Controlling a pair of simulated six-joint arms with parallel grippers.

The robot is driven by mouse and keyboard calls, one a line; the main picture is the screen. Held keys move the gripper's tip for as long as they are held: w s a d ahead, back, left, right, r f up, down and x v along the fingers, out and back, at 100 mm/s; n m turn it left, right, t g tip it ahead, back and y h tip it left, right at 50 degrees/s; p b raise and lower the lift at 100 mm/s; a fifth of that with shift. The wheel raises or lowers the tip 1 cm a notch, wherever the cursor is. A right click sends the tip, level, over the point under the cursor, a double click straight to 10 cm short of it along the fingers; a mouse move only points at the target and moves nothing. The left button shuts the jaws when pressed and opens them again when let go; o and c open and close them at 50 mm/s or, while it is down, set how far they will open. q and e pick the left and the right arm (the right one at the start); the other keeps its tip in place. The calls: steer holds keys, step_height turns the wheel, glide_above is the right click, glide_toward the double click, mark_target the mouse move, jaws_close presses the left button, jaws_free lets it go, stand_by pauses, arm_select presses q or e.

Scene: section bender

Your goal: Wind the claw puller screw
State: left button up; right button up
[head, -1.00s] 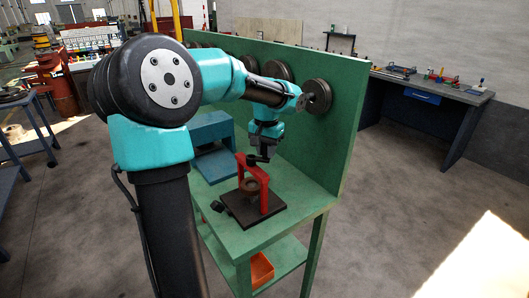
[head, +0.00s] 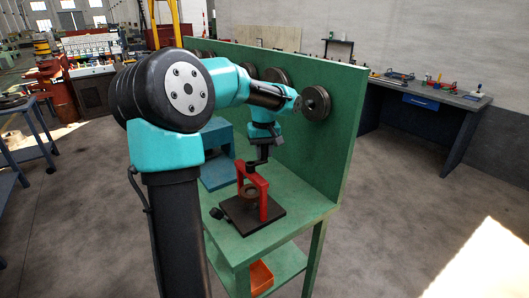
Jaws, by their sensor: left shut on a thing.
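The red claw puller (head: 265,194) stands upright on a dark square base plate (head: 236,218) on the green bench. Its dark screw with a cranked handle (head: 257,163) rises from the top of the red frame. A brown round part (head: 250,192) sits between the puller's legs. My left gripper (head: 264,144) points down above the puller and is shut on the upright grip of the crank handle; its fingers are small and dark here. My right gripper is not in view.
The green back panel (head: 335,130) carries several grey discs (head: 316,103) close behind my left arm. A blue box (head: 217,165) stands left of the puller. An orange bin (head: 261,274) is on the lower shelf. The bench's front right is clear.

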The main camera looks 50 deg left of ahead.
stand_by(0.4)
arm_select(q)
steer(key=o, duration=0.9)
steer(key=shift+r, duration=0.1)
step_height(320, 180, up, 17)
steer(key=shift+r, duration=0.15)
